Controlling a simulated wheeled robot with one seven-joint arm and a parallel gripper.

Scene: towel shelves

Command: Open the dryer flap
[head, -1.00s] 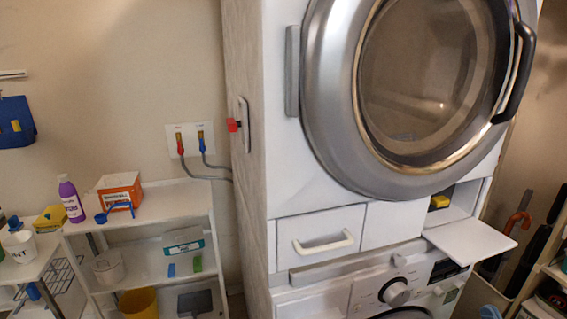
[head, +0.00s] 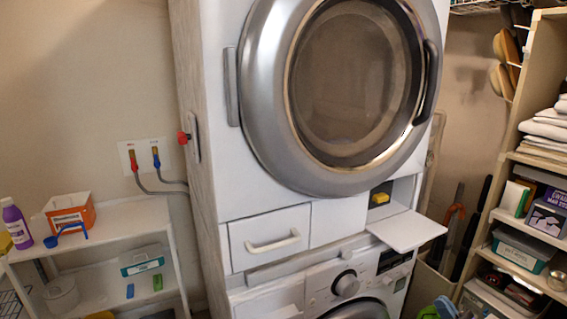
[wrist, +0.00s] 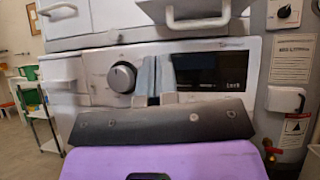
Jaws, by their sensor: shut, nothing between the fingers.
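The dryer (head: 236,180) has a large round glass door (head: 350,85), closed. Below it, at the right of the drawer row, the white flap (head: 407,230) is folded down and sticks out about level from its open compartment (head: 403,193). A yellow object (head: 380,194) lies inside that compartment. In the wrist view, a white panel with a handle, apparently the flap (wrist: 160,9), juts out at the top. My gripper (wrist: 154,62) is shut and empty, in front of the washer panel and below the flap. My gripper is outside the head view.
A drawer with a white handle (head: 272,242) is left of the compartment. The washer's control panel with its knob (head: 345,284) is below. A white shelf (head: 112,225) stands at the left, a stocked shelf (head: 510,154) at the right. Long-handled tools (head: 455,225) stand between dryer and right shelf.

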